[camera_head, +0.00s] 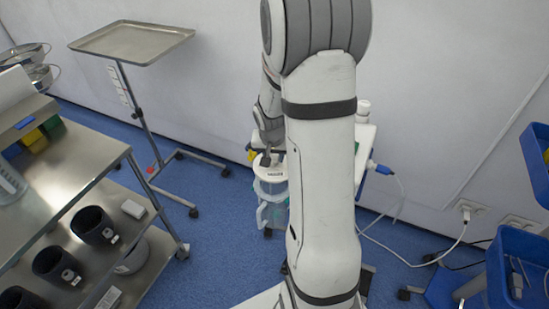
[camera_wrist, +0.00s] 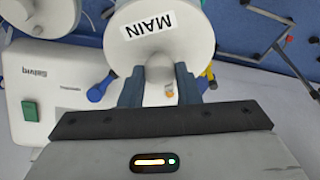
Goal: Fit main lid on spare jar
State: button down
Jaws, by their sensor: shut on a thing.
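The main lid (camera_wrist: 185,30) is a white disc with a "MAIN" label and a round knob. My gripper (camera_wrist: 158,88) is shut on the lid's knob, with one finger on each side. In the head view, my gripper (camera_head: 266,160) points down and the lid (camera_head: 270,174) is level beneath it. A clear jar (camera_head: 272,205) with teal showing on it is directly below the lid. I cannot tell whether the lid touches its rim. No label naming the jar as spare is readable, and the lid hides the jar's mouth in the wrist view.
A white device (camera_wrist: 50,75) with a green switch stands beside the lid. My arm hides part of the equipment stand in the head view. A steel tray stand (camera_head: 132,42) is at the left, and a steel shelf table (camera_head: 65,165) nearer. Blue bins (camera_head: 515,265) stand at right.

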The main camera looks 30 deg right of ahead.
aim_at(274, 167)
jog(key=shift+b, duration=0.3)
notch_tip(274, 167, down, 6)
jog(key=b, duration=0.5)
jog(key=shift+r, duration=0.1)
jog(key=shift+b, duration=0.75)
dwell(1.4)
dwell(0.3)
jog(key=shift+f+b, duration=0.45)
jog(key=shift+b, duration=0.05)
jog(key=shift+f+b, duration=0.65)
jog(key=shift+f, duration=0.1)
jog(key=c, duration=1)
grip_release()
jog(key=shift+r, duration=0.15)
